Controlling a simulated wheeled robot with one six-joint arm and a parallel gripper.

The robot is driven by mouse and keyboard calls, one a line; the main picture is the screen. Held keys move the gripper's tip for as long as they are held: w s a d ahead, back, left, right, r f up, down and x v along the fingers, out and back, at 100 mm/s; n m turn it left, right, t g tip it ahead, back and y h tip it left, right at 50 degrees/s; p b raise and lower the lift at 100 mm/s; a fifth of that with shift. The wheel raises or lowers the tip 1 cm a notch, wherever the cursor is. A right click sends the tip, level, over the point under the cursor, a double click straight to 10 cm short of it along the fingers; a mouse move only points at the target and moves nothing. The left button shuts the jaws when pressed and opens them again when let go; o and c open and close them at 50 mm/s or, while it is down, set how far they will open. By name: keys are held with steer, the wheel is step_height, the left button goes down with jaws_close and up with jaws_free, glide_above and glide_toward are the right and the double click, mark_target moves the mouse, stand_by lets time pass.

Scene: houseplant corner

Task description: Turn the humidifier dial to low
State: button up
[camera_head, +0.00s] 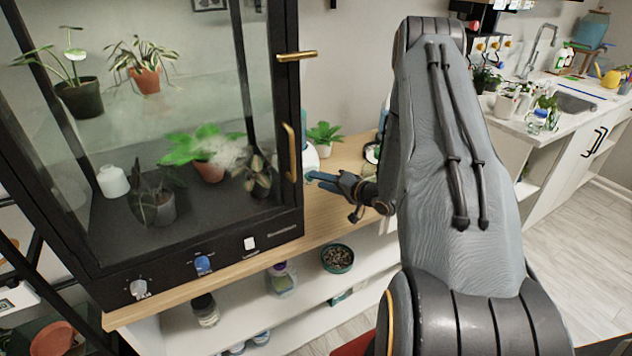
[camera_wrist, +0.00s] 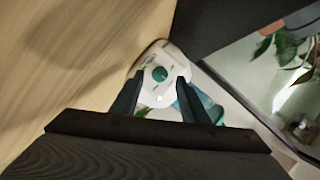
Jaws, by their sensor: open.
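The humidifier is a white body with a blue tank, standing on the wooden top right beside the glass cabinet; part of its white body (camera_head: 311,160) shows in the head view. In the wrist view its white face (camera_wrist: 148,62) carries a round teal dial (camera_wrist: 160,74). Small marks around the dial are too blurred to read. My gripper (camera_head: 314,177) is open in front of the humidifier. In the wrist view its two fingers (camera_wrist: 155,92) stand apart, one on each side below the dial. I cannot tell whether they touch the humidifier.
The glass cabinet (camera_head: 290,215) with several potted plants stands close on the left, its brass handle (camera_head: 290,150) sticking out near my gripper. A small potted plant (camera_head: 324,137) stands behind the humidifier. Bare wooden top (camera_head: 335,218) lies in front. A shelf below holds a bowl (camera_head: 337,258).

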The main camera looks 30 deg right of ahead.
steer(key=b+v, duration=0.1)
steer(key=v, duration=0.4)
steer(key=shift+s, duration=0.1)
stand_by(0.5)
